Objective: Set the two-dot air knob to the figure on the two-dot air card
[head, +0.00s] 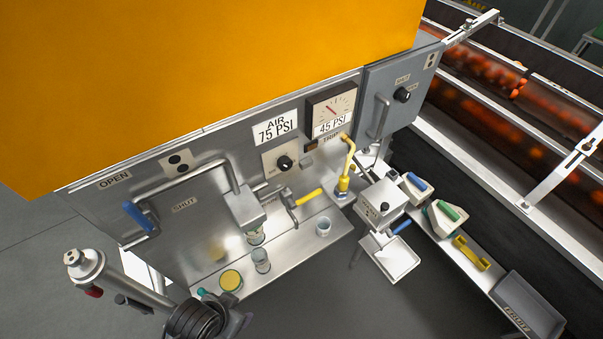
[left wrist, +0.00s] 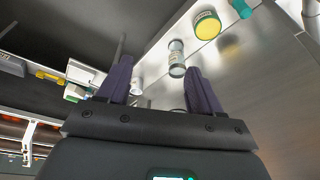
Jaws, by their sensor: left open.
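The air card (head: 275,127) reads "AIR 75 PSI" on the grey machine front in the head view. Below it is a black round knob (head: 284,163) on a pale plate; its exact pointer setting is too small to read. A dial gauge (head: 331,105) with a red needle stands right of the card, above a label reading "45 PSI". My left gripper is open and empty in the left wrist view (left wrist: 158,68), its fingers apart. My left arm is at the lower left, away from the knob. My right gripper is not visible.
A long bent handle (head: 140,218) with a blue grip projects at the left. A yellow spout (head: 347,165) and a yellow-handled lever (head: 308,197) stick out near the knob. Cups and a yellow-lidded jar (head: 231,280) stand on the metal shelf. A grey box (head: 403,90) with another black knob is at right.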

